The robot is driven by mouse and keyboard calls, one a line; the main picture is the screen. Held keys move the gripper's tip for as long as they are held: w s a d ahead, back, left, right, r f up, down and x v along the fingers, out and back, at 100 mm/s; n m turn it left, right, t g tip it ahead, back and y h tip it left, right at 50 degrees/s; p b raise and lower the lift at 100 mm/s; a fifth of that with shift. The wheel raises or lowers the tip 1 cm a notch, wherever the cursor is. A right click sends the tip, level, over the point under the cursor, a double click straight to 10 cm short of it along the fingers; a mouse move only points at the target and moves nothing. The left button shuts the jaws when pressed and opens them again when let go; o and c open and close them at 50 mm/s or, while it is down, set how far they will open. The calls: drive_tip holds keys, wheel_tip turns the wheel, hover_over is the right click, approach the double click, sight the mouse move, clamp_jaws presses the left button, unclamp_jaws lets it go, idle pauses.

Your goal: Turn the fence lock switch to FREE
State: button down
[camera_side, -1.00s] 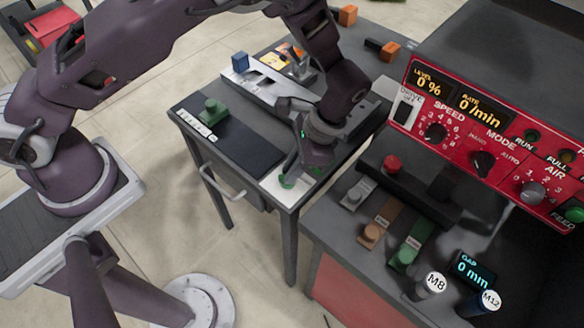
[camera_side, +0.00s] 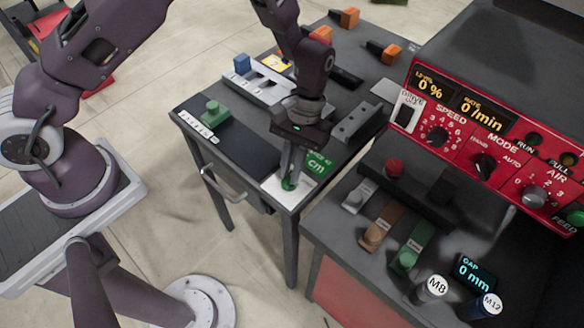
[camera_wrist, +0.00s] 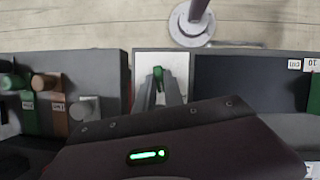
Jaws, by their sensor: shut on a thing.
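A small green knob (camera_side: 288,184) stands on a white plate (camera_side: 301,195) at the front corner of the grey table. My gripper (camera_side: 290,176) points down over this plate, and its fingers are closed around the knob. In the wrist view the green knob (camera_wrist: 158,74) shows between my two fingertips (camera_wrist: 160,88), with the white plate (camera_wrist: 147,62) around it. Any lettering on the plate is too small to read, so I cannot tell which position the knob points to. The fingers hide part of the knob.
A green sign (camera_side: 318,162) stands right behind my gripper. A dark panel with a green block (camera_side: 215,112) lies to the left. A bench with a red control panel (camera_side: 465,135), several coloured blocks and two labelled cylinders is on the right, across a narrow gap.

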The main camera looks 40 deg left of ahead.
drive_tip(key=n, duration=0.2)
drive_tip(key=n+h, duration=0.1)
drive_tip(key=n, duration=0.1)
drive_tip(key=n+t+h, duration=0.1)
drive_tip(key=n, duration=0.1)
drive_tip(key=shift+s+a, duration=0.1)
drive_tip(key=shift+a, duration=0.15)
drive_tip(key=shift+n, duration=0.3)
drive_tip(key=c, duration=1.4)
unclamp_jaws()
drive_tip(key=shift+c, duration=0.2)
